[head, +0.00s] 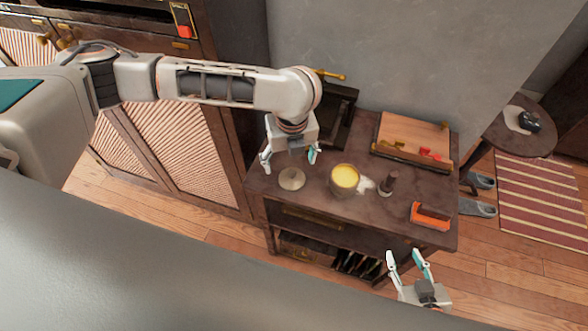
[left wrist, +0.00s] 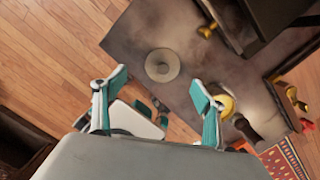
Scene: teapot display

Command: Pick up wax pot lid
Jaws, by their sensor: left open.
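The wax pot lid (head: 291,178) is a round, pale disc lying on the dark cabinet top near its left end. It also shows in the left wrist view (left wrist: 162,65), just beyond the fingertips, with a small knob at its middle. My left gripper (head: 289,159) is open and empty above the lid, pointing down. Its two fingers stand wide apart in the left wrist view (left wrist: 158,84). The wax pot (head: 344,178), with yellow wax inside, stands right of the lid. My right gripper (head: 406,257) is open and empty in front of the cabinet.
A dark upright piece with a brass handle (head: 333,76) stands behind my left gripper. A wooden board or box (head: 412,135), a dark stamp-like piece (head: 388,182) and an orange holder (head: 430,216) stand to the right. The cabinet top's front left is clear.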

